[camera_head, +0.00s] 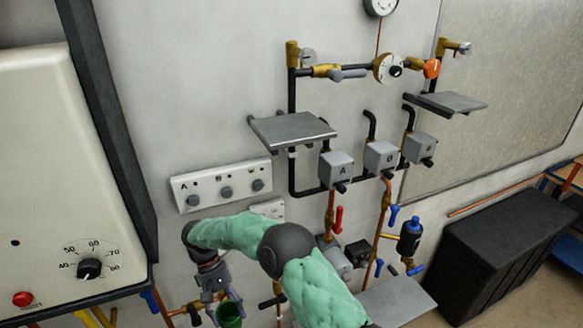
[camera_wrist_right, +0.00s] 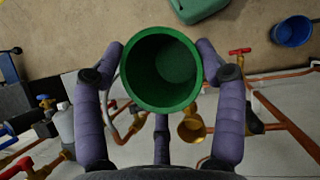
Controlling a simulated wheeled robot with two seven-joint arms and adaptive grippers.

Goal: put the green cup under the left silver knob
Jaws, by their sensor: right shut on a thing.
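The green cup (camera_head: 229,315) is at the bottom of the head view, partly cut off by the frame edge. My right gripper (camera_head: 218,294) is shut on it. In the wrist view the cup (camera_wrist_right: 163,72) stands between the two purple fingers, its open mouth towards the camera and its inside looking empty. The left silver knob (camera_head: 308,57) is on the upper pipework, above a grey shelf (camera_head: 285,128) with a bare top. A right silver knob (camera_head: 465,47) is above another grey shelf (camera_head: 450,102). The cup is well below and left of the left shelf. My left gripper is out of view.
A white panel (camera_head: 222,187) with several knobs is on the wall left of the shelf. Grey valve boxes (camera_head: 337,167) and pipes stand right of my arm. A large white heater (camera_head: 60,170) fills the left. A black chest (camera_head: 510,245) stands at right.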

